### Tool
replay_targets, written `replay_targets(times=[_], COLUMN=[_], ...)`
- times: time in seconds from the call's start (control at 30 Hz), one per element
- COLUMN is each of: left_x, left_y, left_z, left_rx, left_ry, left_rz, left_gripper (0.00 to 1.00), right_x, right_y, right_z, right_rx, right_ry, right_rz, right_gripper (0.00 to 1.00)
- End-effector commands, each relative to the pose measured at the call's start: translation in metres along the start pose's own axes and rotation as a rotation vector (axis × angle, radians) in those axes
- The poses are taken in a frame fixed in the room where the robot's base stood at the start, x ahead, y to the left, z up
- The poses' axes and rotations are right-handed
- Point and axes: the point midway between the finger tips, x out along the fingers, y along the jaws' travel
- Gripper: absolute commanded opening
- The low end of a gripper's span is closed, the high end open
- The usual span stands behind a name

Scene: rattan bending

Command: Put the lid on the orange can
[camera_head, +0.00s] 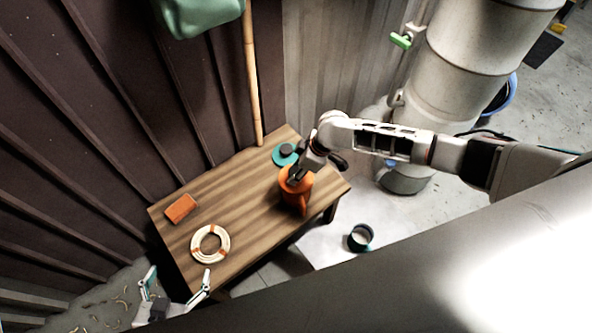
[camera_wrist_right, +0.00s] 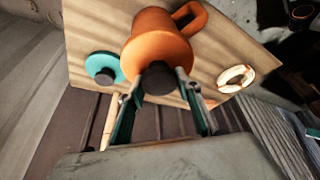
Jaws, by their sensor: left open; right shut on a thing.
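The orange can (camera_head: 297,202) stands on the wooden table near its right end. Its handle (camera_wrist_right: 190,17) shows in the right wrist view. An orange lid (camera_wrist_right: 150,53) with a dark knob (camera_wrist_right: 158,79) is at the can's mouth, in line with it. I cannot tell whether it rests on the rim or hangs just above. My right gripper (camera_head: 295,176) is shut on the lid's knob; its fingers (camera_wrist_right: 157,84) lie on both sides of it. My left gripper (camera_head: 178,279) is open and empty, off the table's front left corner.
On the table (camera_head: 241,196) are a teal lid-like disc with a dark knob (camera_head: 284,155) behind the can, a rattan coil (camera_head: 210,244) and an orange block (camera_head: 180,208). A cane (camera_head: 252,85) leans behind. A dark cup (camera_head: 360,237) is right of the table. The table's middle is clear.

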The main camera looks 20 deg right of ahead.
Motion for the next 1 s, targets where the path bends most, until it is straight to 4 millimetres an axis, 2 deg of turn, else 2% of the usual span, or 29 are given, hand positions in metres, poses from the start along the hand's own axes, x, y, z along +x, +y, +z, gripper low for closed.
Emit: replay_targets(times=[0.2, 0.23, 0.3, 0.57, 0.6, 0.67, 1.0], left_x=[0.0, 0.0, 0.0, 0.0, 0.0, 0.0, 0.0], left_y=[0.0, 0.0, 0.0, 0.0, -0.0001, -0.0001, -0.0001], left_z=[0.0002, 0.0002, 0.0002, 0.0003, 0.0003, 0.0003, 0.0004], left_rx=[0.0, 0.0, 0.0, 0.0, 0.0, 0.0, 0.0], left_ry=[0.0, 0.0, 0.0, 0.0, 0.0, 0.0, -0.001], left_rz=[0.0, 0.0, 0.0, 0.0, 0.0, 0.0, 0.0], left_gripper=[0.84, 0.84, 0.84, 0.84, 0.84, 0.84, 0.84], right_x=[0.0002, 0.0002, 0.0002, 0.0002, 0.0003, 0.0002, 0.0002], right_y=[0.0, 0.0, 0.0, 0.0, 0.0, 0.0, 0.0], right_z=[0.0, -0.0001, -0.0001, 0.0, 0.0001, 0.0001, 0.0001], right_rx=[0.0, 0.0, 0.0, 0.0, 0.0, 0.0, 0.0], right_ry=[0.0, 0.0, 0.0, 0.0, 0.0, 0.0, 0.0], right_rz=[0.0, 0.0, 0.0, 0.0, 0.0, 0.0, 0.0], right_gripper=[0.13, 0.36, 0.53, 0.53, 0.64, 0.73, 0.73])
